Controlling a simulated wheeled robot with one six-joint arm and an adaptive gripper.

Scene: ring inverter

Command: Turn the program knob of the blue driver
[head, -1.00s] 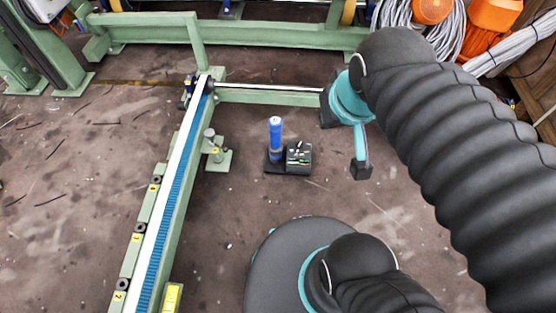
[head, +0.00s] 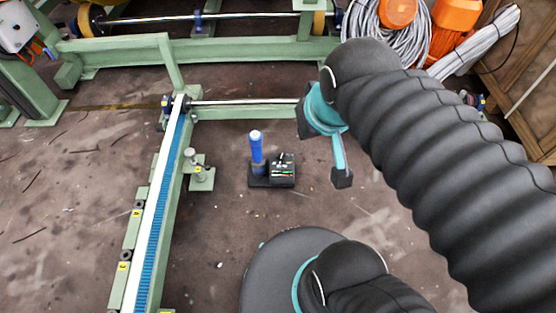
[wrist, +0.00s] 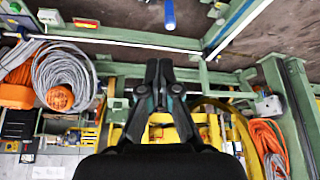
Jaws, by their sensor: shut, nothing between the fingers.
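The blue driver (head: 257,150) stands upright on a black base on the floor, mid-picture in the head view. A blue cylinder end, seemingly the same driver (wrist: 169,14), shows at the top edge of the wrist view. Beside it on the base is a black box (head: 282,168) with small coloured marks. I cannot make out the program knob. My gripper (wrist: 158,70) is shut and empty in the wrist view, pointing away from the driver toward the machine frame. In the head view my arm is right of the driver, apart from it, and I cannot make out the fingers there.
A green frame rail with a blue belt (head: 166,205) runs left of the driver, with a green post stand (head: 200,177) between. A green beam (head: 240,55) crosses behind. Grey cable coils (head: 380,40) and orange items (head: 457,14) lie at back right.

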